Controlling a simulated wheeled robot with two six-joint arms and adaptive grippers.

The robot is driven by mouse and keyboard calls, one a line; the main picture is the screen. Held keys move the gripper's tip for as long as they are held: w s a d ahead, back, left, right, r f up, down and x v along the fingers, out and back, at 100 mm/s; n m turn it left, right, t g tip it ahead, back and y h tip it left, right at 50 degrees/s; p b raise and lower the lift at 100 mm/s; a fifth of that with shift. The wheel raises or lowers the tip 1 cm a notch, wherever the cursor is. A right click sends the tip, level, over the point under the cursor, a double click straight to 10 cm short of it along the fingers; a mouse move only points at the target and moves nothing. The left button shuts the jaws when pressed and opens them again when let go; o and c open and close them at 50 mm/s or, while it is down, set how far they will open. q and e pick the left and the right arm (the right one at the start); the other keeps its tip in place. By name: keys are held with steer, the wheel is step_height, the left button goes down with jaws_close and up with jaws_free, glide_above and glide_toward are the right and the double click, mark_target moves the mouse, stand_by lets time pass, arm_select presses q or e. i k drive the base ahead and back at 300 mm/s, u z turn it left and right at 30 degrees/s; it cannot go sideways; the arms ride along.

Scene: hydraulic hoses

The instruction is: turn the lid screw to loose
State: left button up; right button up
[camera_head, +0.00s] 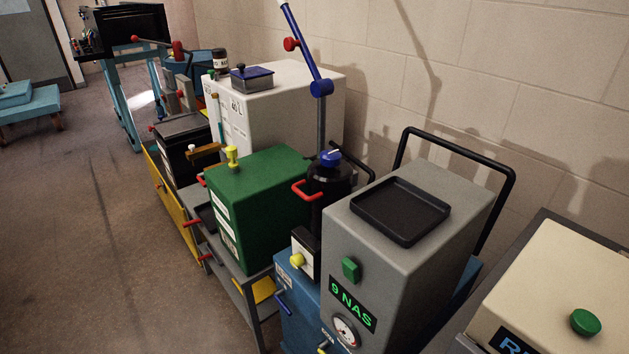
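No part labelled as the lid screw shows, and I cannot tell for sure which part it is. A yellow knob (232,157) stands upright on top of a green box (265,195) in the middle. A blue cap (330,157) sits on a black cylinder (328,178) to the right of the green box. A second yellow knob (298,260) is on the front of a small black and white block below that cylinder. I cannot tell whether any of these is tight or loose. Neither of my grippers is in view.
A grey unit (400,235) with a black tray (401,210) on top stands at right, with a black tube handle (477,166) behind it. A cream box with a green button (585,322) is at lower right. The brick wall closes the back. Floor (80,240) at left is free.

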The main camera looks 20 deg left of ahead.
mark_target(329, 159)
steer(key=k, duration=0.5)
steer(key=u, duration=2)
steer(key=i, duration=1.4)
steer(key=z, duration=2.75)
steer(key=i, duration=0.2)
steer(key=z, duration=0.15)
